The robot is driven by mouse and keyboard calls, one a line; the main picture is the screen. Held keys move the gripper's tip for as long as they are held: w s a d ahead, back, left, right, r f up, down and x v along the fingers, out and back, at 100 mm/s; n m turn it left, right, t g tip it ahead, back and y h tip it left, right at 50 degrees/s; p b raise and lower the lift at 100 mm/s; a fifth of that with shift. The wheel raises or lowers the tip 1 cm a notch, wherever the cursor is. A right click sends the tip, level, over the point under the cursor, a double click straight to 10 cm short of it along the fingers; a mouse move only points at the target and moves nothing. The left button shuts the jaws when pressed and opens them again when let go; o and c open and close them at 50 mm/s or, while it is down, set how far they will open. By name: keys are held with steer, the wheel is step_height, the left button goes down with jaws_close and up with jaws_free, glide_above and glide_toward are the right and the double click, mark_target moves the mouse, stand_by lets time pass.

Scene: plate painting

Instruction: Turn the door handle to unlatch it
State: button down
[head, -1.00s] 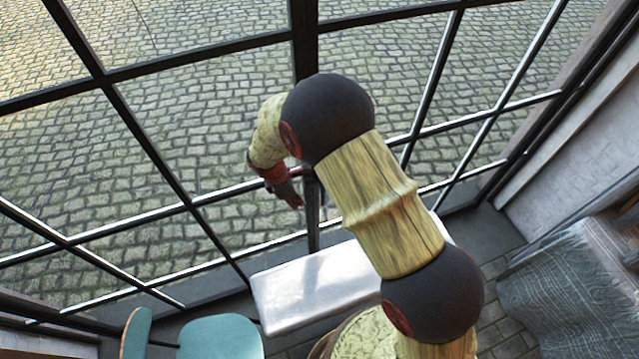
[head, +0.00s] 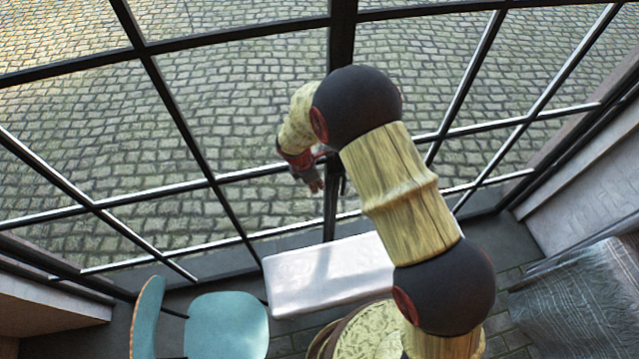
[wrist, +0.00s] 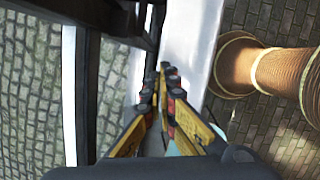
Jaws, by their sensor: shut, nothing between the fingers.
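The door (head: 341,60) is a black metal frame with glass panes, and cobbles show through it. My gripper (head: 317,187) points down beside the dark middle upright, close to the glass. In the wrist view the fingers of my gripper (wrist: 164,70) come together at the tips with nothing between them. A dark handle-like bar (wrist: 150,22) shows just beyond the fingertips, beside the black frame; I cannot tell for sure that it is the handle. I see no clear contact with it. My arm hides part of the door in the head view.
A white bench or box (head: 325,275) stands below the door. A teal chair (head: 228,325) is at the lower left. A grey draped cloth (head: 575,300) is at the right.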

steer(key=w+d+f+p, duration=0.1)
steer(key=w+d+f, duration=0.1)
steer(key=d+f, duration=0.3)
step_height(320, 180, down, 2)
steer(key=shift+w+p, duration=0.35)
steer(key=shift+d, duration=0.1)
steer(key=shift+f+b, duration=0.2)
steer(key=shift+b, duration=0.35)
